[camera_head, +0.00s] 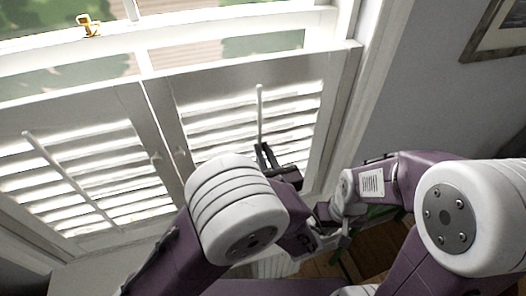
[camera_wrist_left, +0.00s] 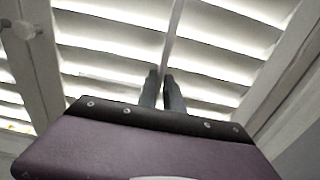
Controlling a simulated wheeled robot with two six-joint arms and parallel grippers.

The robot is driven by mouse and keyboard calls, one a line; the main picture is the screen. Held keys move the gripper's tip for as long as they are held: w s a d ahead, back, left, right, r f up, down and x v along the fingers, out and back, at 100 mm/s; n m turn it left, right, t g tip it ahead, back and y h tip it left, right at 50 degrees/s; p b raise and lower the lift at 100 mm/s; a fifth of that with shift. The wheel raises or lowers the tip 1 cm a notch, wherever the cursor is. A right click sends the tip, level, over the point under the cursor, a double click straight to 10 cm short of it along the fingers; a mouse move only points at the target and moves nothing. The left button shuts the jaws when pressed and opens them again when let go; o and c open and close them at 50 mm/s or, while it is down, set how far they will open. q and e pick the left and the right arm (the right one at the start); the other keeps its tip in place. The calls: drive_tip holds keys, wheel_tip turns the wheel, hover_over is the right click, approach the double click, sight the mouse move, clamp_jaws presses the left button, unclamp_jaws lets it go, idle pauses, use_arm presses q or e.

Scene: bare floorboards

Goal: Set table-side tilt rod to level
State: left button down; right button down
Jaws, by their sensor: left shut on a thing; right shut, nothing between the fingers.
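The right shutter panel's white tilt rod (camera_head: 259,106) stands upright in front of its slats; it also shows in the left wrist view (camera_wrist_left: 175,38). My left gripper (camera_head: 263,152) is shut on this rod at its lower part, and its fingers (camera_wrist_left: 166,88) meet around it in the wrist view. The slats (camera_head: 220,120) are tilted with bright gaps between them. The left panel has its own tilt rod (camera_head: 60,168), untouched. No table shows, so which rod is table-side cannot be told. My right gripper (camera_head: 325,238) is shut and empty, low and right of the panels.
Small white knobs (camera_head: 181,153) sit on the frames where the panels meet. A gold latch (camera_head: 88,26) is on the window above. A grey wall (camera_head: 430,110) with a framed picture (camera_head: 497,35) is at the right. My arms cover much of the lower middle.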

use_arm(q)
wheel_tip(320, 180, down, 3)
drive_tip(key=shift+b, duration=1.25)
drive_tip(key=c, duration=1.5)
unclamp_jaws()
drive_tip(key=shift+w, duration=0.15)
drive_tip(key=shift+w+a+f, duration=0.1)
drive_tip(key=shift+w, duration=0.15)
drive_tip(key=shift+s, duration=0.1)
